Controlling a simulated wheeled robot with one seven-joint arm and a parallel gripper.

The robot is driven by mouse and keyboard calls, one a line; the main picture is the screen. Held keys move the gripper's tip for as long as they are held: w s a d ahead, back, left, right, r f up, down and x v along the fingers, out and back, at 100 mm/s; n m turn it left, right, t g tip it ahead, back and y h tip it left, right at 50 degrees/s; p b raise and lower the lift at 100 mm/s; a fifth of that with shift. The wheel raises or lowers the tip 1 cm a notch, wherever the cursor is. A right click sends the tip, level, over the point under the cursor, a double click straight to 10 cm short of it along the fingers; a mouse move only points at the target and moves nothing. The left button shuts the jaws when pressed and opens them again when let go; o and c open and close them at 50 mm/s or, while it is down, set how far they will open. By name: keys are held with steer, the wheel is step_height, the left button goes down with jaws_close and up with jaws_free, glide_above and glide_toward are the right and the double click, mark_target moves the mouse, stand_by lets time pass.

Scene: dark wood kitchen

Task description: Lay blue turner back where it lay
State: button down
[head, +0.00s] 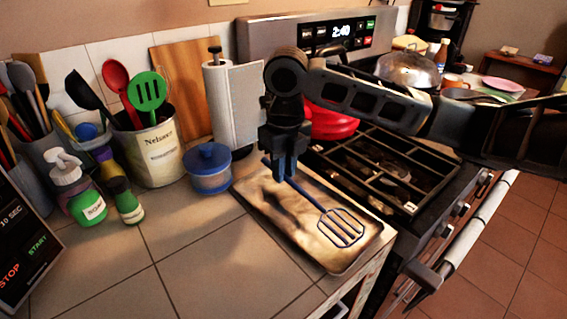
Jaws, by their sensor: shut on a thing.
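The blue turner (341,227) has a slotted head and a thin handle slanting up to the left. Its head is over the near right part of a tan, stained board or tray (267,218) on the tiled counter. My gripper (283,177) points down over the far part of this board and is shut on the turner's handle. I cannot tell whether the turner's head touches the board or hovers just above it.
The stove (398,172) with its grates adjoins the board on the right. A blue-lidded jar (208,167), a paper towel roll (219,103) and a utensil crock (152,150) stand to the left. Red cookware (331,122) is behind my gripper. The front left counter tiles (190,255) are clear.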

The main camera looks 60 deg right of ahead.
steer(key=shift+f, duration=0.65)
steer(key=c, duration=0.9)
jaws_free()
steer(key=shift+r, duration=0.1)
step_height(320, 180, up, 8)
steer(key=shift+s+f+b, duration=0.15)
steer(key=shift+b, duration=0.2)
